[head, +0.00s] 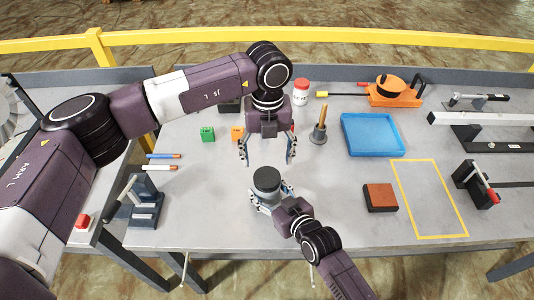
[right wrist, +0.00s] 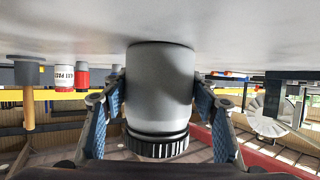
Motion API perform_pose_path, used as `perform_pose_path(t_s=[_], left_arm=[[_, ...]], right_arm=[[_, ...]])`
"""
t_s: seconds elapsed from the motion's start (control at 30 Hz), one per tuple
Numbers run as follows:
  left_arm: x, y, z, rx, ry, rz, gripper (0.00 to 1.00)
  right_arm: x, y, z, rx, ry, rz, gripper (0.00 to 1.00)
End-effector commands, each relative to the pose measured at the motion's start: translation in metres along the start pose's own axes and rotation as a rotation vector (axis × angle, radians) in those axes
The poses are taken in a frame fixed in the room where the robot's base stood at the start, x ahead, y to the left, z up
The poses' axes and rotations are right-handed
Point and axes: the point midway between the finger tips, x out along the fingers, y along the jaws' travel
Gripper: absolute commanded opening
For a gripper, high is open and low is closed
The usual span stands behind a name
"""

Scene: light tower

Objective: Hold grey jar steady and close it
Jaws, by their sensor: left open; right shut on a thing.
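The grey jar (head: 266,199) stands upright near the front middle of the table, with a dark lid (head: 267,178) on top. In the right wrist view, which is upside down, the jar (right wrist: 160,85) touches the table and its ribbed black lid (right wrist: 156,146) sits on its mouth; I cannot tell how tight it is. My right gripper (head: 269,196) is shut on the jar's body, with one blue-padded finger on each side. My left gripper (head: 267,160) is open and empty, pointing down just behind and above the lid, its fingers apart from it.
A brown-topped block (head: 380,197) sits beside a yellow outline (head: 430,236).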

Motion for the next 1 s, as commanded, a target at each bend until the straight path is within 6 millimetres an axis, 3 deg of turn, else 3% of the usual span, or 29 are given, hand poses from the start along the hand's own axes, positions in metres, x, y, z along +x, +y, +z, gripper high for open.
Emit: perform_pose_path(t_s=[0.5, 0.7, 1.0], left_arm=[[-0.0058, 0.0013, 0.0001, -0.897, 0.000, 0.000, 0.69], [-0.0068, 0.0015, 0.0000, -1.067, 0.000, 0.000, 0.69], [-0.0070, 0.0015, 0.0001, -1.104, 0.000, 0.000, 0.69]], right_arm=[[0.0000, -0.0001, 0.0005, 0.000, -0.001, 0.000, 0.00], [0.0000, -0.0001, 0.0005, 0.000, -0.001, 0.000, 0.00], [0.0000, -0.0002, 0.0004, 0.000, -0.001, 0.000, 0.00]])
